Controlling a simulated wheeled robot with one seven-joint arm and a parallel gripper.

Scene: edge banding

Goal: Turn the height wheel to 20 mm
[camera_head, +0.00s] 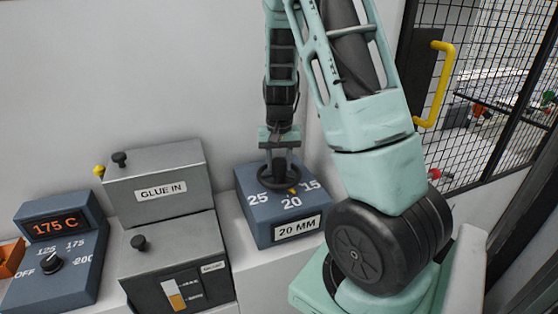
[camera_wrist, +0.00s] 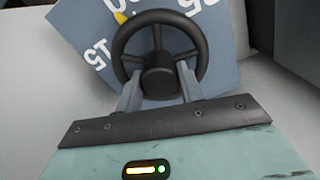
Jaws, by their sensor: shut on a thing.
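The height wheel (camera_head: 266,184) is a black handwheel on top of a blue box (camera_head: 255,225) marked 25, 20 and 15. It also shows in the wrist view (camera_wrist: 160,76) with spokes and a round hub. A yellow pointer (camera_head: 292,190) at its rim stands by the 20 mark, and a plate on the box front (camera_head: 297,228) reads 20 MM. My gripper (camera_head: 279,165) reaches down onto the wheel from above. In the wrist view its two grey fingers (camera_wrist: 160,88) sit on either side of the hub, shut on the wheel. The head view hides the fingertips.
A grey GLUE IN unit (camera_head: 160,210) stands left of the blue box. Farther left is a blue temperature box (camera_head: 60,250) showing 175 C with a black knob. A mesh door (camera_head: 490,80) with a yellow handle (camera_head: 436,85) is at the right. A wall is behind.

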